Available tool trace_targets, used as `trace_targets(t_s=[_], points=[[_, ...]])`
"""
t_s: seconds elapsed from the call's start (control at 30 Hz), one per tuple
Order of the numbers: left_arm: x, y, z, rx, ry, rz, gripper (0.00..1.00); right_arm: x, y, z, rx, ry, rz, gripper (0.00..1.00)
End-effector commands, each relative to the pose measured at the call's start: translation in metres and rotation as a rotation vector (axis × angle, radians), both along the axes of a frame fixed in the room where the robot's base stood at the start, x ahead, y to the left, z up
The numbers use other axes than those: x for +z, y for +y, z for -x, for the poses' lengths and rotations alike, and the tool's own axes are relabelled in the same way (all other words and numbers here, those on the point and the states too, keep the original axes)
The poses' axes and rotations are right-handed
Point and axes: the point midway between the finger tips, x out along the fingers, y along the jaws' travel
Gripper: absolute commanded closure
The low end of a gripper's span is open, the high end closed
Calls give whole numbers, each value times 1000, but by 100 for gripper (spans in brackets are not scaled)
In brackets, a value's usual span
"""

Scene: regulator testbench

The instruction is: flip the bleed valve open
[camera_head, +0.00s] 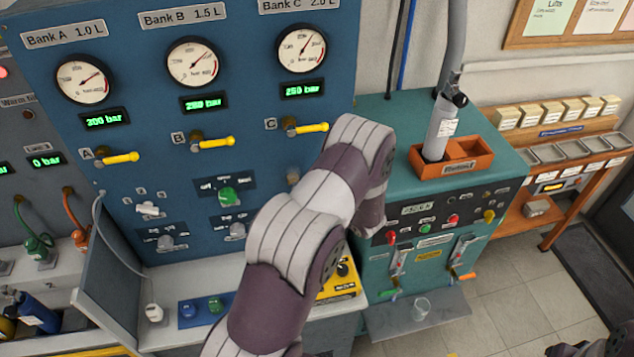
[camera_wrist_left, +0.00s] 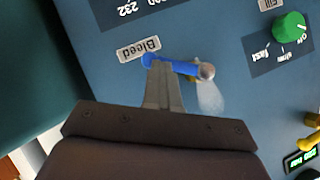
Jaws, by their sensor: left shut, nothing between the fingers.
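In the left wrist view, the bleed valve has a blue lever (camera_wrist_left: 182,67) beside a "Bleed" label (camera_wrist_left: 138,49) on the blue panel. The lever runs nearly across the picture to a round metal fitting (camera_wrist_left: 206,71). A whitish translucent patch (camera_wrist_left: 211,98) shows beside that fitting. My left gripper (camera_wrist_left: 163,68) is shut and empty. Its fingertips overlap the lever's label-side half; whether they touch it I cannot tell. In the head view, my arm hides the bleed valve and the gripper.
The blue panel (camera_head: 270,105) carries gauges, yellow handles (camera_head: 312,128) and a green knob (camera_head: 228,196), which also shows in the wrist view (camera_wrist_left: 290,27). A teal cabinet (camera_head: 505,165) stands to the right, with an orange tray (camera_head: 478,146) on top. Open floor lies at lower right.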

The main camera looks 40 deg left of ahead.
Motion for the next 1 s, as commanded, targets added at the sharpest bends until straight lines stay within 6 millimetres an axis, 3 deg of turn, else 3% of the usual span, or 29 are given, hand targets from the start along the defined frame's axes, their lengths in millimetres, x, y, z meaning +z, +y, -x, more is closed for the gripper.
trace_targets(t_s=[1.0], points=[[-5,2,0,0,71,-67,100,-1,0,0,0,0,0,57]])
